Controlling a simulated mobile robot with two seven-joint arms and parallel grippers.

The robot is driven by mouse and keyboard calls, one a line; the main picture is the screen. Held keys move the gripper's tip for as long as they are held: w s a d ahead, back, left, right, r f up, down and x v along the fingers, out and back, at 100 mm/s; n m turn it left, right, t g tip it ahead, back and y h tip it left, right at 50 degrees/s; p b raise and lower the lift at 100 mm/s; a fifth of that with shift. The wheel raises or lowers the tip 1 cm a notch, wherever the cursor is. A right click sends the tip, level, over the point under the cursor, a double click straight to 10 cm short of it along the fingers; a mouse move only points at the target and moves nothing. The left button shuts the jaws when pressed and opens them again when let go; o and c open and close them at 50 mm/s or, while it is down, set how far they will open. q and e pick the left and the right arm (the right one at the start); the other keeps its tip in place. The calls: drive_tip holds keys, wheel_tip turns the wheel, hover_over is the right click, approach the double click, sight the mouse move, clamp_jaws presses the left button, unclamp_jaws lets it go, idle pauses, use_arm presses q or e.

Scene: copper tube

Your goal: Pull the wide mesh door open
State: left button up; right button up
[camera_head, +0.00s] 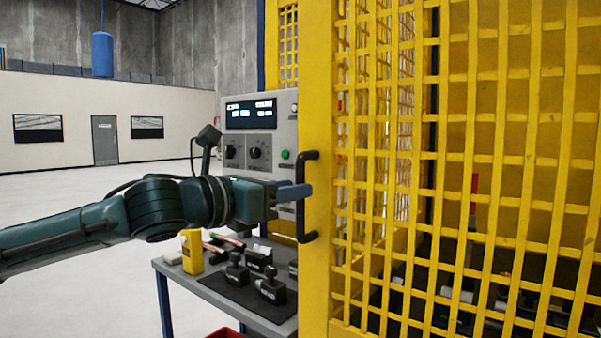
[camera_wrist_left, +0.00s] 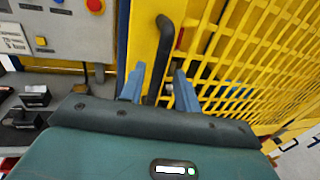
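The wide yellow mesh door (camera_head: 455,155) fills the right half of the head view. It also shows in the left wrist view (camera_wrist_left: 245,60). A black vertical bar handle (camera_head: 313,200) is fixed to its solid yellow left edge. In the left wrist view the handle (camera_wrist_left: 162,50) runs down between the two blue fingers of my left gripper (camera_wrist_left: 157,85). The fingers are spread, with a visible gap to the handle on the right side. In the head view the fingertips are at the handle's middle. My right gripper is in neither view.
A grey control panel (camera_head: 262,115) with display and knobs stands behind my left gripper. Below it is a table (camera_head: 180,270) with a yellow box (camera_head: 192,251) and several black parts on a dark mat. The floor (camera_head: 60,200) on the left is clear.

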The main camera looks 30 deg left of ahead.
use_arm(q)
drive_tip(key=shift+p+x, duration=0.85)
drive_tip(key=shift+x, duration=0.65)
clamp_jaws()
